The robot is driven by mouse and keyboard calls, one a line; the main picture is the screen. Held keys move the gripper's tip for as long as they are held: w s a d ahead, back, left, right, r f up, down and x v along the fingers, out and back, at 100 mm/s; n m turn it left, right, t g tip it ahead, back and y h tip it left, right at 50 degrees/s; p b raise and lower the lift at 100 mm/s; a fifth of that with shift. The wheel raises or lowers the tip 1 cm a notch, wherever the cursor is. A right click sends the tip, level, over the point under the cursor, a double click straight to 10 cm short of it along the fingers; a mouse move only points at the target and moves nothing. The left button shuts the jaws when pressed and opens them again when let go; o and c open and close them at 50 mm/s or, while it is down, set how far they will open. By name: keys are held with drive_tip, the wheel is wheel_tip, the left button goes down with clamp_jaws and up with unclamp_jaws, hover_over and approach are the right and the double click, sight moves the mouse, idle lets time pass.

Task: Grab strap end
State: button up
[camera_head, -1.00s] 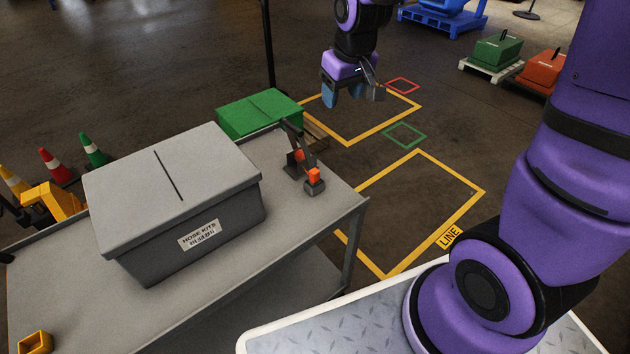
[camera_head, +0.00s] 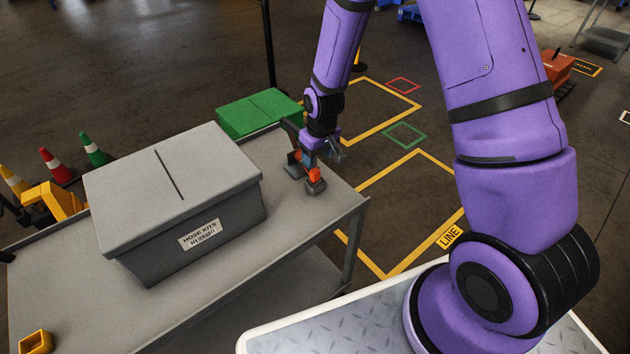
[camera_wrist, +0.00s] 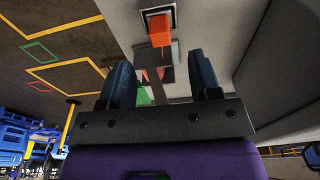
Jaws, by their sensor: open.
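A dark strap (camera_wrist: 150,60) with orange parts stands on the right end of the grey cart. Its near orange end (camera_head: 314,174) sits on a small grey base (camera_head: 316,188). Another dark base with orange (camera_head: 293,165) is just behind it. My gripper (camera_head: 320,156) is over this fixture, pointing down, and hides much of the strap in the head view. In the wrist view my gripper (camera_wrist: 162,78) has its two blue fingers apart, with part of the strap showing between them. The orange end (camera_wrist: 160,30) shows beyond the fingertips. Contact cannot be told.
A grey lidded box (camera_head: 175,190) labelled hose kits stands on the cart (camera_head: 230,290), left of the fixture. A green box (camera_head: 262,112) is behind the cart. Traffic cones (camera_head: 55,165) stand at left. Yellow-taped floor (camera_head: 410,205) to the right is clear.

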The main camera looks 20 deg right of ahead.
sight(315, 170)
drive_tip(key=shift+w+a+f, duration=0.1)
drive_tip(key=shift+w+f, duration=0.1)
drive_tip(key=shift+f, duration=0.95)
drive_tip(key=shift+w+f, duration=0.15)
drive_tip(key=shift+f, duration=1)
drive_tip(key=shift+w+a+f, duration=0.1)
drive_tip(key=shift+w+f, duration=0.1)
drive_tip(key=shift+f, duration=0.95)
clamp_jaws()
drive_tip(key=shift+r, duration=0.2)
